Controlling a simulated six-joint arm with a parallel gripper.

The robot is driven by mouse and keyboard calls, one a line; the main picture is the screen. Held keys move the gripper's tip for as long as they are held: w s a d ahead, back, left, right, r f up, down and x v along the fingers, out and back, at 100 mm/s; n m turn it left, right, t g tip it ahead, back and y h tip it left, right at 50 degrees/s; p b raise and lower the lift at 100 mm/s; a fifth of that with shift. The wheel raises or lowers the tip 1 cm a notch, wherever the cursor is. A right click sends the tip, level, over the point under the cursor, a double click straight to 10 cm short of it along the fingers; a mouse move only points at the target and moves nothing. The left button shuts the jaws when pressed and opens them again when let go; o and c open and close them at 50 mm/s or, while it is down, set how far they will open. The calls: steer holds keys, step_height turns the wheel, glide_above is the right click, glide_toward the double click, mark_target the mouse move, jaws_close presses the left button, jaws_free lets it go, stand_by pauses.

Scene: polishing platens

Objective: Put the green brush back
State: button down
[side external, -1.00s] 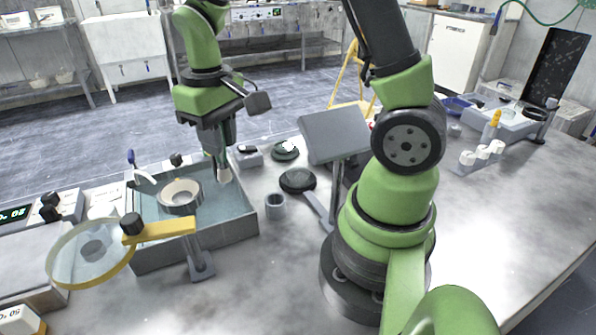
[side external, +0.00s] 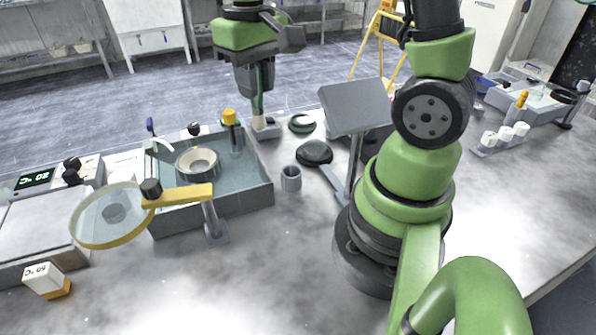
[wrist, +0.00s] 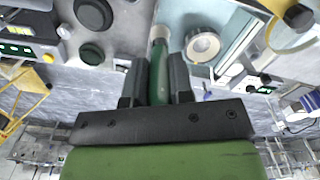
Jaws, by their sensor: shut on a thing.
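My gripper (side external: 258,88) is shut on the green brush (side external: 258,103), which hangs upright with its pale tip down. In the wrist view the green brush (wrist: 156,72) stands between the two dark fingers, its pale end pointing away from the gripper. In the side view the brush is past the back right corner of the basin (side external: 240,197), with its tip in front of a small grey block (side external: 271,131). I cannot tell whether the tip touches anything. A small grey cup (side external: 291,180) stands right of the basin.
A pale ring (side external: 197,166) and a yellow-capped item (side external: 231,120) are at the basin. Dark round discs (side external: 314,153) lie right of it. A magnifier (side external: 112,214) stands in front, and a grey panel on a post (side external: 355,106) stands to the right.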

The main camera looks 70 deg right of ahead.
steer(key=s+d+r+m, duration=0.2)
steer(key=s+d+m, duration=0.2)
steer(key=m, duration=0.1)
step_height(320, 180, down, 17)
steer(key=shift+a+r, duration=0.1)
stand_by(0.4)
steer(key=c, duration=1)
jaws_free()
steer(key=shift+f, duration=0.2)
